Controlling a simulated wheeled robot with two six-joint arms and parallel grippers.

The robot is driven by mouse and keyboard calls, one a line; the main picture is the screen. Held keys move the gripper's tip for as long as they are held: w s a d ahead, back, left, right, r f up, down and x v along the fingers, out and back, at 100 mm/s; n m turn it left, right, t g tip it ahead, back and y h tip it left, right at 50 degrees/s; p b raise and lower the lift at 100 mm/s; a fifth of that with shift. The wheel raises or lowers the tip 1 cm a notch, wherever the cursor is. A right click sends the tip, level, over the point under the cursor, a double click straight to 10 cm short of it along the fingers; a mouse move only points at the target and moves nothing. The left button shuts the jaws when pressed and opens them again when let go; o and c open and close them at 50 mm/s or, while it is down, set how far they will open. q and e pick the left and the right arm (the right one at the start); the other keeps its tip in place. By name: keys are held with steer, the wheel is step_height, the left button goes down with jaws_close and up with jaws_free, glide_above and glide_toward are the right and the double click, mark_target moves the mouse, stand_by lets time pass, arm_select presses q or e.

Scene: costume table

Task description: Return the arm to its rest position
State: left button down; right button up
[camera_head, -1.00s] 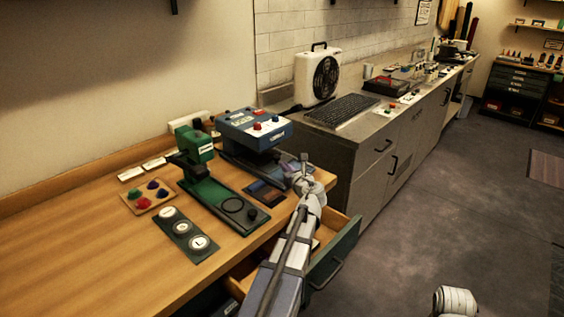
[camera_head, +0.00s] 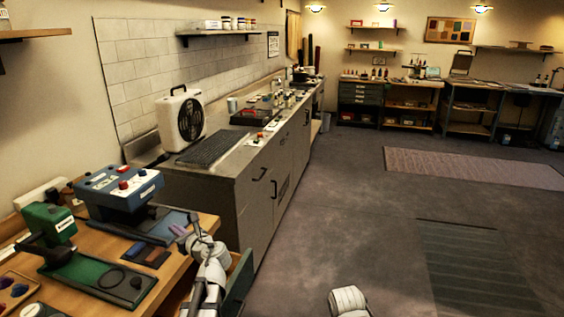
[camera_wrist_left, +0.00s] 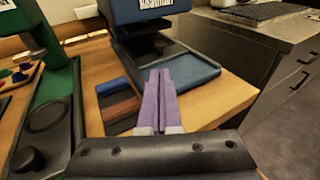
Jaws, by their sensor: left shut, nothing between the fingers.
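My left gripper (camera_head: 180,231) is over the right end of the wooden table (camera_head: 200,222), in front of the blue machine. In the left wrist view its two purple fingers (camera_wrist_left: 158,78) are pressed together with nothing between them. They point toward the blue machine's base, near a small mat with blue, brown and dark strips (camera_wrist_left: 118,105). My left arm (camera_head: 212,275) comes up from the bottom of the head view. A white rounded part at the bottom centre seems to be mine; my right gripper is not seen.
The blue machine (camera_head: 120,188) and a green machine (camera_head: 47,222) stand on the table. A green-fronted drawer (camera_head: 238,283) is open beside my left arm.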

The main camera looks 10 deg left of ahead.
arm_select(q)
steer(key=s+d+f+n+g+h+p, duration=0.1)
steer(key=d+f+n+h, duration=0.1)
steer(key=d+n, duration=0.2)
steer(key=s+d+f+n+g+h+p, duration=0.1)
steer(key=s+d+f+n+h+p, duration=0.1)
steer(key=d, duration=0.6)
steer(key=s+d+f+n+g+h+p, duration=0.1)
steer(key=s+d+f+n+p, duration=0.1)
steer(key=d+n, duration=0.3)
steer(key=shift+d+n+h, duration=0.3)
steer(key=shift+d+h, duration=0.1)
steer(key=shift+d, duration=0.1)
steer(key=s+d+f+n+g+h+p, duration=0.1)
steer(key=s+d+n+g+h+p, duration=0.1)
steer(key=s+d, duration=0.5)
steer(key=s+d+f+n+g+h+p, duration=0.1)
steer(key=s+d+n, duration=0.5)
steer(key=d, duration=0.8)
steer(key=s+g+h+p, duration=0.1)
steer(key=g+h, duration=0.1)
steer(key=h, duration=0.1)
steer(key=shift+d+f+n+g+h, duration=0.3)
steer(key=shift+f+n, duration=0.1)
steer(key=shift+w, duration=0.15)
